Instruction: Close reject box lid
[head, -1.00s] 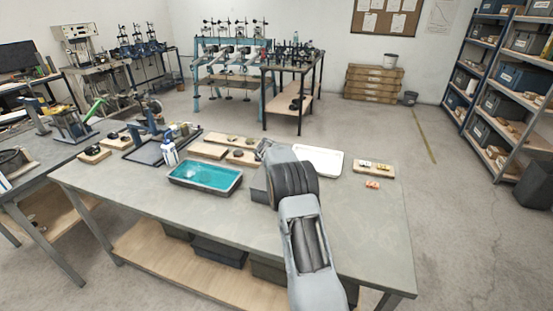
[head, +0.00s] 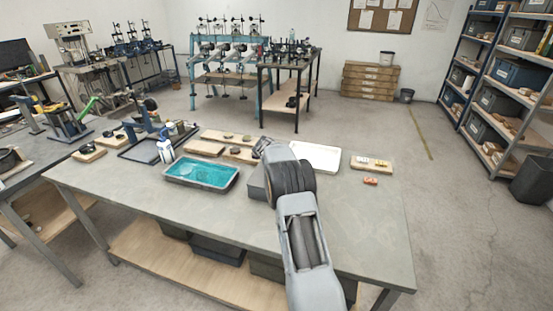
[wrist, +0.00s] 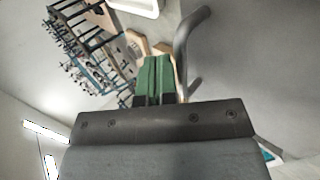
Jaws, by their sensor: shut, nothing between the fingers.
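A grey box (head: 256,184), which looks like the reject box, stands on the bench just right of the teal-filled tray. My arm hides much of it, and I cannot make out its lid or the lid's angle in the head view. My gripper (head: 262,147) is at the far side of that box, mostly behind my wrist. In the wrist view its green fingers (wrist: 154,78) are together and empty. A curved grey bar (wrist: 184,45) shows close beside the fingers there; I cannot tell whether it belongs to the lid or touches them.
The teal-filled tray (head: 200,184) and a spray bottle (head: 165,151) stand left of the box. Wooden boards with small parts (head: 238,155) lie behind. A white tray (head: 316,157) and a board with small toy cars (head: 371,164) lie right. The bench's right front (head: 375,235) is clear.

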